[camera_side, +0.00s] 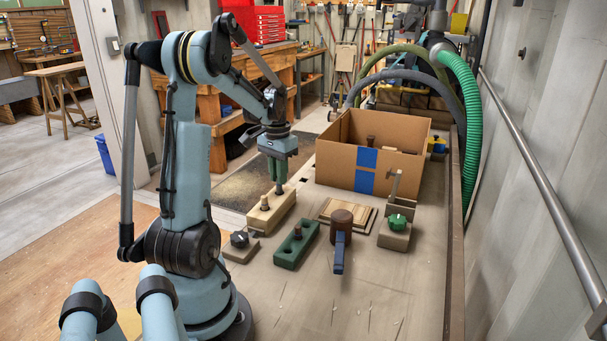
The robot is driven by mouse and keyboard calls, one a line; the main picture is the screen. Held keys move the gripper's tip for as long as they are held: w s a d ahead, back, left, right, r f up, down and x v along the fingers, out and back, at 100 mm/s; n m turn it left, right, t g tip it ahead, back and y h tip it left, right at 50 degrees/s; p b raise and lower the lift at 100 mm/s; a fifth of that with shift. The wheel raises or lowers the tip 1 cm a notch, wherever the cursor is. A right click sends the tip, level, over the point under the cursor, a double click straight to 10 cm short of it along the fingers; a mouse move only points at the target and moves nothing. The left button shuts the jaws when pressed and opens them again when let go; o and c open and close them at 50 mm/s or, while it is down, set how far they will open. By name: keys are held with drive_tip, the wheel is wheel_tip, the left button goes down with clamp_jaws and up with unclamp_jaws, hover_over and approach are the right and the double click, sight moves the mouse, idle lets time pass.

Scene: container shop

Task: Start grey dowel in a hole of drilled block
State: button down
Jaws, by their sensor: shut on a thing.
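The drilled block, a pale wooden block (272,216), lies on the bench in front of my arm, with a short brown peg (265,202) standing at its near end. My gripper (279,187) points down over the far end of this block, with its fingers close together. It is shut on what I take to be the grey dowel, which is mostly hidden between the dark fingertips. I cannot tell whether the dowel's lower end is in a hole or only above the block.
Close by are a green block (289,251) with a brown knob, a dark-knobbed block (241,249), a brown cylinder with a blue handle (338,255), a wooden panel (340,214) and a green-knobbed fixture (394,239). A cardboard box (338,165) stands behind. The bench front is mostly clear.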

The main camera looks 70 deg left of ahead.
drive_tip(key=shift+f, duration=0.5)
idle(0.3)
drive_tip(key=c, duration=1)
unclamp_jaws()
drive_tip(key=shift+r, duration=3.5)
